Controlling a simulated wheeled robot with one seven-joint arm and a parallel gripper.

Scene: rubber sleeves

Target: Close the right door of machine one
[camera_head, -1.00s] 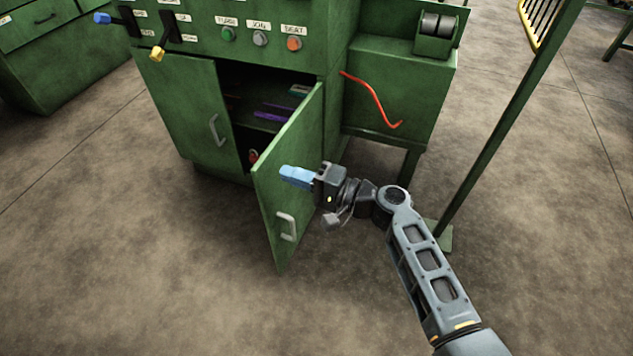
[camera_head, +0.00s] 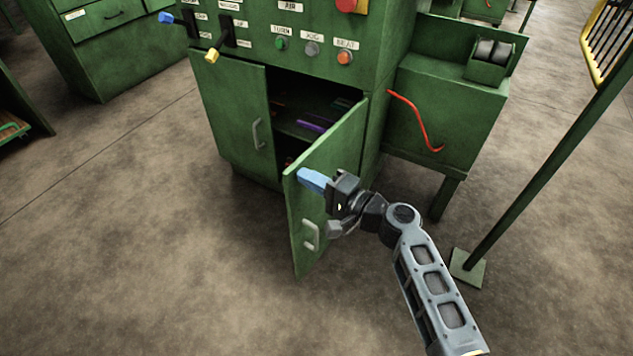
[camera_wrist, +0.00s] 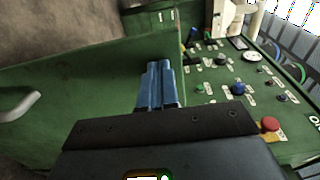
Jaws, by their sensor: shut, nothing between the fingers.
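The green machine's right door (camera_head: 325,205) stands ajar, swung out toward me, with a grey handle (camera_head: 311,236) low on its outer face. My gripper (camera_head: 312,180) is shut and empty, its blue fingers at the upper part of the door's outer face; I cannot tell if they touch it. In the wrist view the blue fingers (camera_wrist: 158,85) lie together in front of the green door panel (camera_wrist: 90,90), and the door handle (camera_wrist: 19,105) shows at the left. The left door (camera_head: 235,112) looks nearly closed. Inside the opening are a shelf and small coloured items, partly hidden by the door.
A control panel with buttons (camera_head: 312,49) and levers (camera_head: 212,55) is above the doors. A side cabinet (camera_head: 450,105) with a red crowbar (camera_head: 420,122) stands right. A green post (camera_head: 540,175) rises at the right. Floor in front is free.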

